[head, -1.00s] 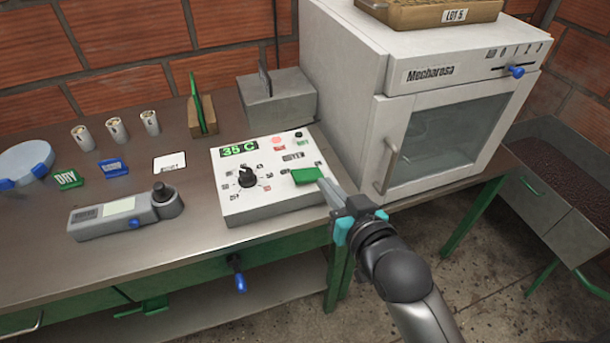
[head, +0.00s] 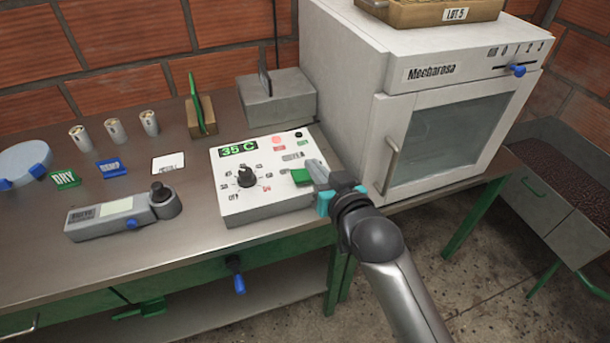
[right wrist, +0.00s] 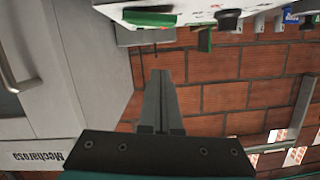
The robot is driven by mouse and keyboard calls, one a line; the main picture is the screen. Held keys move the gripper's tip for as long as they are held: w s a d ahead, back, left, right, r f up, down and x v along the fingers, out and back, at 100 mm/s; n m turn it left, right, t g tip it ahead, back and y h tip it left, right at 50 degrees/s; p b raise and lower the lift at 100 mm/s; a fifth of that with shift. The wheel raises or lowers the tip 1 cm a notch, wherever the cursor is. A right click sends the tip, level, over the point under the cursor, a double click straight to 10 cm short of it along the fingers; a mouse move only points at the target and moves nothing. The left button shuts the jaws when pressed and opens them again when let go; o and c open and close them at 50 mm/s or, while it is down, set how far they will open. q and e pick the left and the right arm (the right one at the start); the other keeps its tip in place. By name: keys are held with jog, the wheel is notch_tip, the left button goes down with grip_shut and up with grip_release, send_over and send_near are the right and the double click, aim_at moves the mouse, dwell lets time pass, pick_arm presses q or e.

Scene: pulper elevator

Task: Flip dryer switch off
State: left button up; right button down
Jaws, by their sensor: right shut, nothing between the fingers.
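The white control box (head: 262,205) stands on the metal table, with a green display reading 35 C, a black knob (head: 246,178) and a green switch (head: 301,177) at its right side. My right gripper (head: 314,167) is shut and empty. Its fingertips are over the box's right part, beside and slightly behind the green switch, covering some of that side; I cannot tell whether they touch it. In the right wrist view the green switch (right wrist: 150,18) is at the top, apart from the shut fingers in the picture. The switch's on or off position is not clear. My left gripper is out of view.
The white dryer cabinet (head: 440,130) stands close to the right of the box. A grey block (head: 277,100) is behind it. A grey handheld meter (head: 120,217) lies to the left. The table's front edge is just below the box.

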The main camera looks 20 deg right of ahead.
aim_at(303, 188)
jog(key=x, duration=0.4)
jog(key=shift+f+b, duration=0.1)
jog(key=shift+b, duration=0.3)
jog(key=f, duration=0.1)
jog(key=f+b, duration=0.1)
jog(key=shift+s+a+f, duration=0.2)
jog(key=shift+a+f, duration=0.05)
jog(key=shift+f, duration=0.1)
jog(key=shift+a+f, duration=0.1)
jog(key=shift+f, duration=0.4)
jog(key=shift+a+f+n+p, duration=0.25)
jog(key=shift+f+n+p, duration=0.05)
jog(key=shift+n+p, duration=0.2)
jog(key=shift+f, duration=0.15)
